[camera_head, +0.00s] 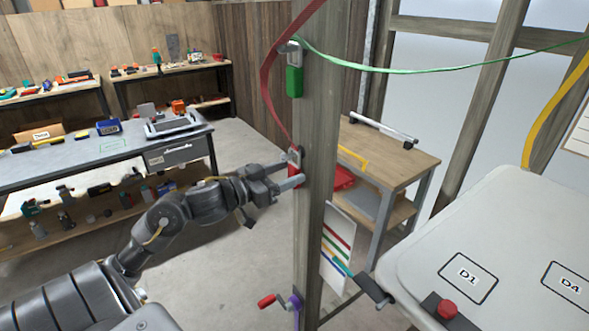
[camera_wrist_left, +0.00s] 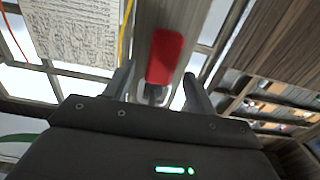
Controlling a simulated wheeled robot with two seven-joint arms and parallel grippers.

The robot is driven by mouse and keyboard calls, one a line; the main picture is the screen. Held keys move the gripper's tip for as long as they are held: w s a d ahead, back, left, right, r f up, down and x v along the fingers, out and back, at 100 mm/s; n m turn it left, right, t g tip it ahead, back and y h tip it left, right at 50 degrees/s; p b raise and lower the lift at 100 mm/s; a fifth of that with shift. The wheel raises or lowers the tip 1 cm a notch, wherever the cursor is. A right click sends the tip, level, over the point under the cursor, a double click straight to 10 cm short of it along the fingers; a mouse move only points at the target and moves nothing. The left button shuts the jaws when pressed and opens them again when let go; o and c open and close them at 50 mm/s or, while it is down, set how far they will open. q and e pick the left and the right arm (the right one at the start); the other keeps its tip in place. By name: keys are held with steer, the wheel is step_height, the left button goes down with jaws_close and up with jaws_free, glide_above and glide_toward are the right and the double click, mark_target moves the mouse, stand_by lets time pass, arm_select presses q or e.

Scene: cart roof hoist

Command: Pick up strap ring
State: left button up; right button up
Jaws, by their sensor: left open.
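A red strap (camera_head: 268,85) hangs in a curve beside the wooden post (camera_head: 318,130) and ends at a small metal fitting (camera_head: 294,155), which looks like the strap ring. A red block (camera_wrist_left: 165,57) is on the post there. My left gripper (camera_head: 292,173) is open at the post, its fingers around the red block's area. In the left wrist view, the open fingers (camera_wrist_left: 158,74) stand either side of the red block's lower end, with a small metal part (camera_wrist_left: 153,93) between them. I cannot tell whether the fingers touch anything. My right gripper is not in view.
A green block (camera_head: 294,80) with a green strap (camera_head: 400,70) is higher on the post. A red-handled crank (camera_head: 268,300) is low on it. A white panel (camera_head: 510,230) with a red knob (camera_head: 447,308) fills the right. A workbench (camera_head: 80,160) stands left.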

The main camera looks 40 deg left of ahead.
arm_select(q)
steer(key=shift+w+d, duration=0.2)
steer(key=shift+w, duration=0.35)
steer(key=c, duration=1.1)
steer(key=shift+r, duration=0.15)
steer(key=shift+r, duration=0.25)
steer(key=p+v, duration=0.1)
steer(key=v, duration=1.7)
steer(key=shift+r+p, duration=0.25)
steer(key=shift+p, duration=0.15)
